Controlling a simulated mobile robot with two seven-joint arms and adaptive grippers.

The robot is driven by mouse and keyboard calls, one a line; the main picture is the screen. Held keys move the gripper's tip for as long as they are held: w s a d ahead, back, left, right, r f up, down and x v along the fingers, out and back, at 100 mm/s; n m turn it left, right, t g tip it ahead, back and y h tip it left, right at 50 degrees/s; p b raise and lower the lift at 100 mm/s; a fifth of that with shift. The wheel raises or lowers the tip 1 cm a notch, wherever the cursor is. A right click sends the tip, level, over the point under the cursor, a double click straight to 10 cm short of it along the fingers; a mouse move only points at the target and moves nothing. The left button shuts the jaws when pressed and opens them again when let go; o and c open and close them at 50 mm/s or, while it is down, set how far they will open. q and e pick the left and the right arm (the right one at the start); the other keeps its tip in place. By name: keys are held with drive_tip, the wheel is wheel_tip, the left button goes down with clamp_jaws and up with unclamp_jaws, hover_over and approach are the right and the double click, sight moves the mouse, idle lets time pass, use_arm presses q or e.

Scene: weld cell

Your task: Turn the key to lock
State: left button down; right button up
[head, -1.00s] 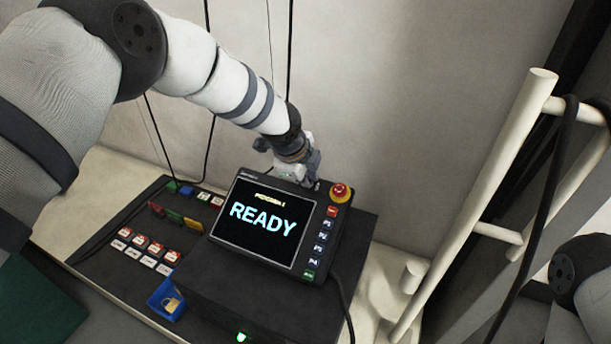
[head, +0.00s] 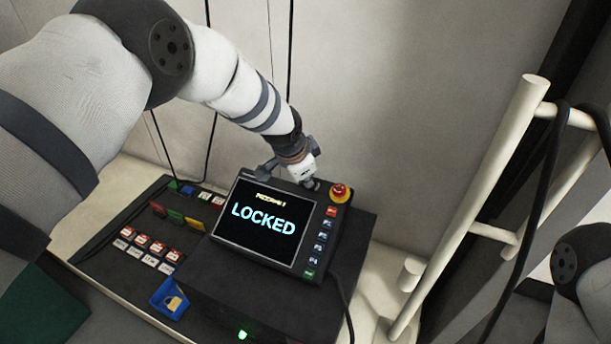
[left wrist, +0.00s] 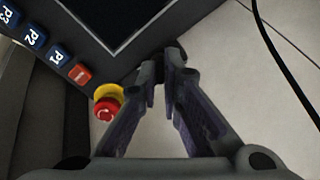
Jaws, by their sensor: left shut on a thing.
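The control pendant (head: 265,222) lies on a dark box, and its screen reads "LOCKED". My left gripper (head: 312,184) is at the pendant's top edge, just left of the red emergency stop button (head: 340,192). In the left wrist view my left gripper (left wrist: 173,62) has its fingertips close together at the pendant's edge, shut on the key. The key itself is hidden by the fingers. The red button with its yellow ring (left wrist: 108,103) shows beside the left finger. My right gripper is not in view.
Left of the pendant is a dark board (head: 110,225) with several red-and-white tags. A blue tray (head: 168,298) holds a padlock. A pale ladder-like rail (head: 470,200) stands at the right. A black cable (head: 343,305) hangs from the box's right side.

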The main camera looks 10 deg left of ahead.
use_arm(q)
drive_tip(key=n, duration=0.4)
drive_tip(key=shift+n, duration=2)
drive_tip(key=c, duration=1.8)
unclamp_jaws()
drive_tip(key=shift+o, duration=0.2)
drive_tip(key=v, duration=1.2)
